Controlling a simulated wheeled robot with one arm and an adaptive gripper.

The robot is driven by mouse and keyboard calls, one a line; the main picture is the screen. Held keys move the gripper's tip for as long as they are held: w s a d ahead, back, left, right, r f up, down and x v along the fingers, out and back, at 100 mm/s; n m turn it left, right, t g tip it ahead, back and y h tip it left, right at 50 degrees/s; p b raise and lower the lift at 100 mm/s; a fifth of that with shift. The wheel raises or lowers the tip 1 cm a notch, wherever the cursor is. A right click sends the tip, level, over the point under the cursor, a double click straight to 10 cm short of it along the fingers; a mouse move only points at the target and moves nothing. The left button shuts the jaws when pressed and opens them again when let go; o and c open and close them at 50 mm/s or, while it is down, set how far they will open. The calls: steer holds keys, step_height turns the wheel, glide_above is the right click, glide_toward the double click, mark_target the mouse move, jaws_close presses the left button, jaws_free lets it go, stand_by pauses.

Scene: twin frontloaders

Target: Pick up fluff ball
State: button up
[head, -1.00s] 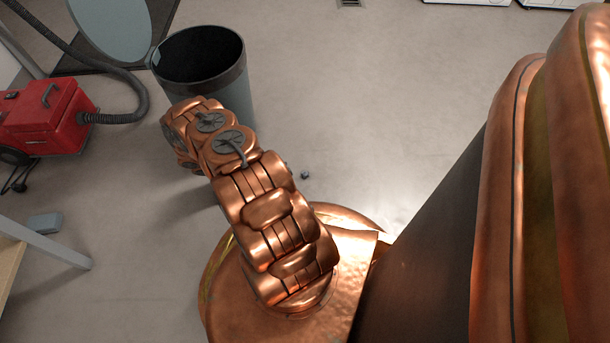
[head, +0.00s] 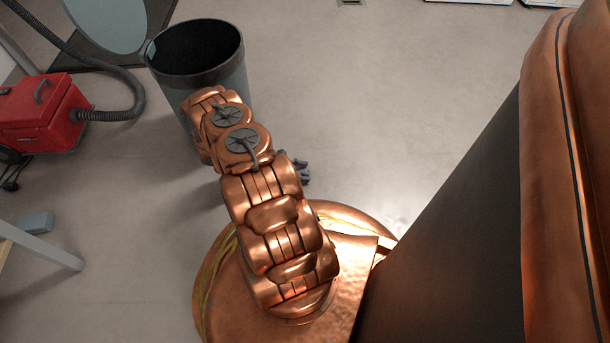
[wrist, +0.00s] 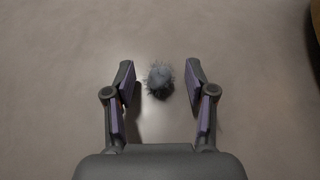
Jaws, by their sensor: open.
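The fluff ball (wrist: 160,81) is a small grey-blue fuzzy clump on the floor, in the middle of the wrist view. My gripper (wrist: 160,76) is open, with one finger to the left of the ball and one to the right. Whether the fingers touch the floor cannot be told. In the head view, a bit of my gripper (head: 302,172) shows just right of my arm, and the ball cannot be made out there.
A dark round bin (head: 200,62) stands just beyond my arm. A red vacuum cleaner (head: 40,115) with a black hose (head: 125,105) is at the left. A table leg (head: 45,246) and a small blue-grey block (head: 36,222) are at lower left. The floor to the right is clear.

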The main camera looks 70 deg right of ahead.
mark_target(302, 171)
steer(key=c, duration=0.8)
steer(key=shift+r, duration=0.2)
step_height(302, 171, up, 3)
steer(key=shift+f+p, duration=0.1)
steer(key=shift+p, duration=1.1)
steer(key=d+p, duration=0.1)
steer(key=d, duration=0.3)
steer(key=s+d+r+p, duration=0.1)
steer(key=d+p, duration=0.1)
steer(key=d, duration=0.3)
steer(key=d+p, duration=0.2)
steer(key=d, duration=0.2)
steer(key=shift+s+d+r, duration=0.2)
steer(key=shift+s+r, duration=0.05)
steer(key=shift+r, duration=0.15)
steer(key=shift+s+d, duration=0.15)
steer(key=shift+d, duration=1.15)
